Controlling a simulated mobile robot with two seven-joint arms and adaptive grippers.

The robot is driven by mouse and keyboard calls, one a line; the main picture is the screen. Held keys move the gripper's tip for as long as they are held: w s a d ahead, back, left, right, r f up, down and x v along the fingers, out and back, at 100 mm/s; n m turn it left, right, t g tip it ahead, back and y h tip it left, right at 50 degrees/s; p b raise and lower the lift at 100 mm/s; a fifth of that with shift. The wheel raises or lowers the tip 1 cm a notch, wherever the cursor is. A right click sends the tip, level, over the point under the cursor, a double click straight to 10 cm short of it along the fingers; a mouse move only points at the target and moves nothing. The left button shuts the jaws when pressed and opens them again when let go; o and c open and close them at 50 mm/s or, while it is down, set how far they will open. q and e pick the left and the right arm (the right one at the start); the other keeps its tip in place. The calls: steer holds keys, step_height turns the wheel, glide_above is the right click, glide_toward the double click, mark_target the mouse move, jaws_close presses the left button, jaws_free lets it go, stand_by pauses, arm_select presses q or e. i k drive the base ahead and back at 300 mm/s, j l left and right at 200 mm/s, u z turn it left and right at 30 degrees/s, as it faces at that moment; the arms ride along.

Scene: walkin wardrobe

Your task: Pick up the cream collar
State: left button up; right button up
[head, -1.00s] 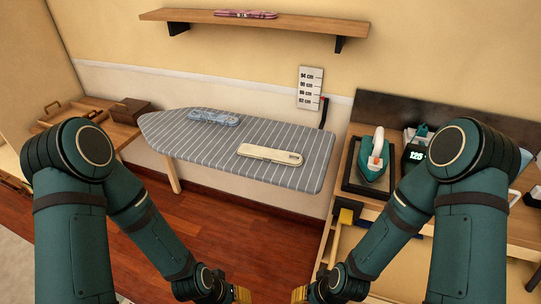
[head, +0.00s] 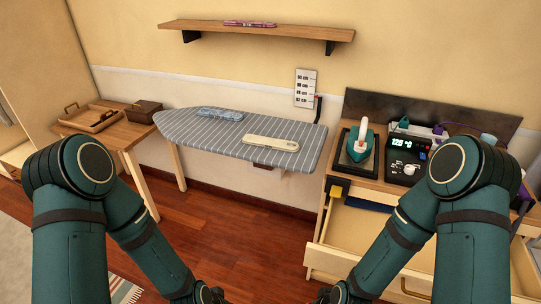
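The cream collar (head: 268,143) lies flat on the striped grey ironing board (head: 185,130), toward the board's right end. It is a long pale strip with a small dark marking at its right end. A blue folded piece (head: 219,114) lies on the board to its left and behind it. My two arms come in from the left and the right and run out of the bottom edge. Both grippers are below the picture, so neither shows. Nothing touches the collar except the board.
A wooden table with a tray (head: 90,118) and dark box (head: 143,111) stands left. At right, a desk has an iron (head: 360,141), a control unit (head: 405,155) and an open drawer (head: 350,232). A shelf (head: 257,33) hangs above. Floor before the board is clear.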

mark_target(282, 144)
steer(key=k+z, duration=0.3)
steer(key=k+l+z, duration=0.15)
steer(key=k+z, duration=0.2)
steer(key=j+z, duration=0.1)
steer(key=z, duration=0.25)
steer(key=i+j+z, duration=0.1)
steer(key=z, duration=0.25)
steer(key=j+z, duration=0.15)
steer(key=z, duration=0.2)
steer(key=i+j, duration=0.1)
steer(key=j, duration=0.4)
steer(key=i+j, duration=0.1)
steer(key=j, duration=0.4)
steer(key=i+j, duration=0.1)
steer(key=j, duration=0.4)
steer(key=i+j, duration=0.15)
steer(key=j, duration=0.35)
